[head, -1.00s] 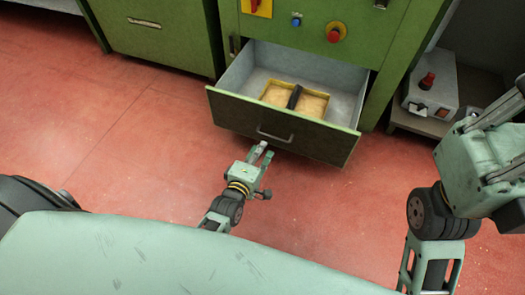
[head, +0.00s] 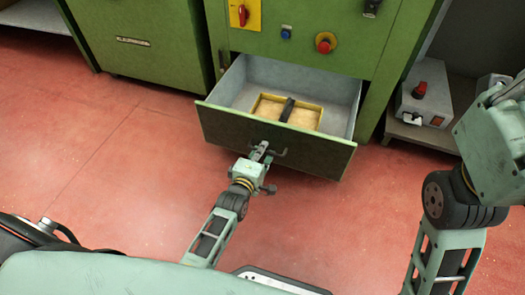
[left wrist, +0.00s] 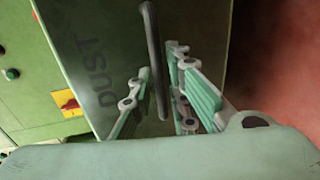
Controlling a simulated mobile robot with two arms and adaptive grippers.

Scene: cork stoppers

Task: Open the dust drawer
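The dust drawer (head: 230,127) stands pulled out from the green cabinet, its inside in view. Its front, marked DUST, fills the middle of the left wrist view (left wrist: 95,70). The drawer's bar handle (head: 281,153) also shows upright in the left wrist view (left wrist: 153,45). My left gripper (head: 264,147) is at the handle, its fingers (left wrist: 168,95) apart, one on each side of the bar; I see no clear contact. My right gripper (head: 503,92) is raised at the right edge, partly cut off, so its opening is unclear.
A yellow-framed tray (head: 258,105) with pale contents and a dark bar lies in the drawer. The cabinet (head: 353,45) carries a red switch and buttons. A grey box (head: 423,98) stands on a low shelf at right. Red floor is clear around the drawer.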

